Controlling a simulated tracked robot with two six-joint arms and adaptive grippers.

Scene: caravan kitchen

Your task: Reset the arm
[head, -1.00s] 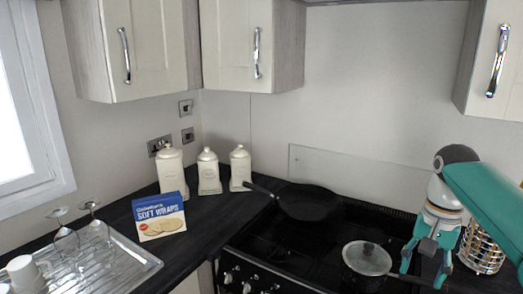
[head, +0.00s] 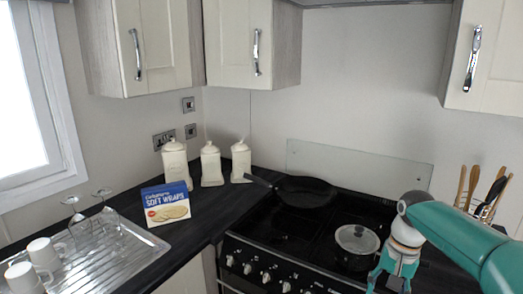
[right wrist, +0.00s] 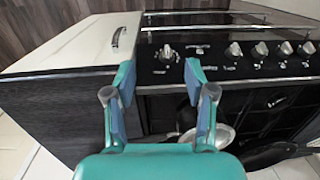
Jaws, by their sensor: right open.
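My right gripper (head: 388,284) is in the lower right of the head view, above the front right of the hob, with its fingers pointing down. In the right wrist view its two fingers (right wrist: 160,78) are spread apart with nothing between them. A small lidded saucepan (head: 357,240) stands on the hob just beyond the gripper, apart from it in the picture. A dark frying pan (head: 304,190) sits at the back of the hob. My left gripper is not in view.
The stove's front knobs (right wrist: 234,50) show in the wrist view. Cream canisters (head: 212,163) and a soft wraps box (head: 166,203) stand on the left counter. Glasses and mugs (head: 24,277) are on the metal drainer (head: 150,246). Utensils (head: 484,196) stand behind my right arm.

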